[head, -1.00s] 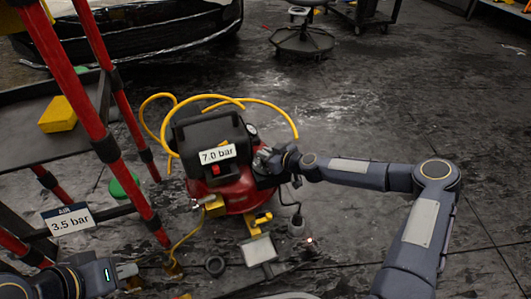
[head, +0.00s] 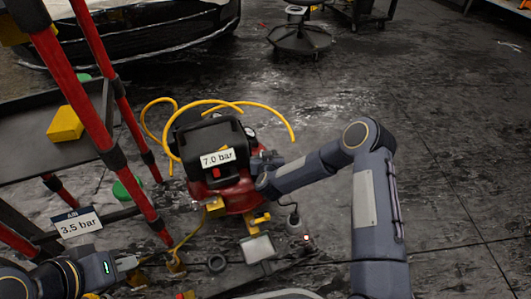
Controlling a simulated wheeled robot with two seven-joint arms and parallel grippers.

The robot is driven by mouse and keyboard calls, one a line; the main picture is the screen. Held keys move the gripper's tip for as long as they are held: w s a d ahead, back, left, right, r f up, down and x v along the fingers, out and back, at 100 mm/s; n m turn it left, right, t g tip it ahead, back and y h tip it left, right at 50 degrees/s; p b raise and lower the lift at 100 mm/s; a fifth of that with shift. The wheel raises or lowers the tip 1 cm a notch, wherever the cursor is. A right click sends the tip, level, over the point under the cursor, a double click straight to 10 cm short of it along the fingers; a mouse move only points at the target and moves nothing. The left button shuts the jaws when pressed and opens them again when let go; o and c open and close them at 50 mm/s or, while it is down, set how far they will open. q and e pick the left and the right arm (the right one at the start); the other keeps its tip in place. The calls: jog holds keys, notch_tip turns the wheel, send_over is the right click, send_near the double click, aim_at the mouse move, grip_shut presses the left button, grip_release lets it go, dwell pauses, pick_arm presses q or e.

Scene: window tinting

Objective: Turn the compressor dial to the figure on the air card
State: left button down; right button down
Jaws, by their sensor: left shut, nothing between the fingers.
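The red and black compressor (head: 235,190) stands on the floor in the middle of the head view. Its label (head: 218,158) reads 7.0 bar, above a red switch. A round gauge (head: 250,132) shows at its upper right; I cannot make out a dial. The air card (head: 77,223) at the lower left reads 3.5 bar. My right gripper (head: 260,163) is at the compressor's right side; its fingers are hidden, so I cannot tell whether they touch it. My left gripper (head: 128,262) is shut and empty at the lower left, below the card.
A red-legged cart (head: 45,158) with a yellow block (head: 65,124) stands at the left. A yellow hose (head: 285,112) loops around the compressor. A car (head: 150,35) and a round-based stool (head: 300,38) are behind. The floor at the right is clear.

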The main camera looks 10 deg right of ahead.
jog(key=shift+h, duration=0.3)
jog(key=c, duration=1.4)
grip_release()
jog(key=shift+c, duration=0.2)
jog(key=p+v, duration=0.3)
jog(key=v, duration=0.3)
jog(key=shift+s+r, duration=0.2)
jog(key=shift+s, duration=0.05)
jog(key=shift+s+r, duration=0.15)
jog(key=shift+s, duration=0.45)
